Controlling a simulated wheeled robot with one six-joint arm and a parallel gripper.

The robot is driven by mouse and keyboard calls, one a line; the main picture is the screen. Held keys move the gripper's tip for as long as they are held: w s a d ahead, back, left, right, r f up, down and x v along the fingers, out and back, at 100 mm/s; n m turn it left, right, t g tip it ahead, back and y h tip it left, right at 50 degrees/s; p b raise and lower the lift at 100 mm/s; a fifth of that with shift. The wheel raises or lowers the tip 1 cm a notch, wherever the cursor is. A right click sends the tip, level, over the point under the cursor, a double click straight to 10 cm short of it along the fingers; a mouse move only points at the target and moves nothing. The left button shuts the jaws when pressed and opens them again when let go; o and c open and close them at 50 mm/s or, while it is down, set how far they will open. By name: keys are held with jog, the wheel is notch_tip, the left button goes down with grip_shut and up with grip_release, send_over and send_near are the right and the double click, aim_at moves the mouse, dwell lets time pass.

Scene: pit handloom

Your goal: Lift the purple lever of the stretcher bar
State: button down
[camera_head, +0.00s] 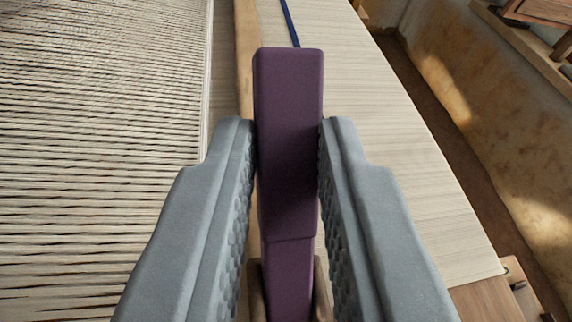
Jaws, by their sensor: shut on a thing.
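The purple lever (289,140) stands up in the middle of the view, between the two grey fingers of my gripper (288,150). The gripper is shut on the lever, with one finger against each side. The lever's broad upper end rises beyond the fingertips. Its narrower lower part runs down between brown side pieces (320,285) at the bottom of the view. A pale wooden strip (247,60), perhaps part of the stretcher bar, runs away behind the lever. The lever hides part of this strip.
Stretched warp threads (90,150) fill the left side. Pale woven cloth (400,150) lies to the right, with a thin blue rod (290,20) behind the lever. A narrow floor gap and an earthen wall (500,130) lie farther right. A wooden piece (495,300) is at lower right.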

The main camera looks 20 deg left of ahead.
jog(key=shift+s+d, duration=0.1)
dwell(0.3)
jog(key=c, duration=1.3)
grip_release()
jog(key=v, duration=1.7)
jog(key=shift+s+d+f, duration=0.15)
jog(key=shift+s+f, duration=0.1)
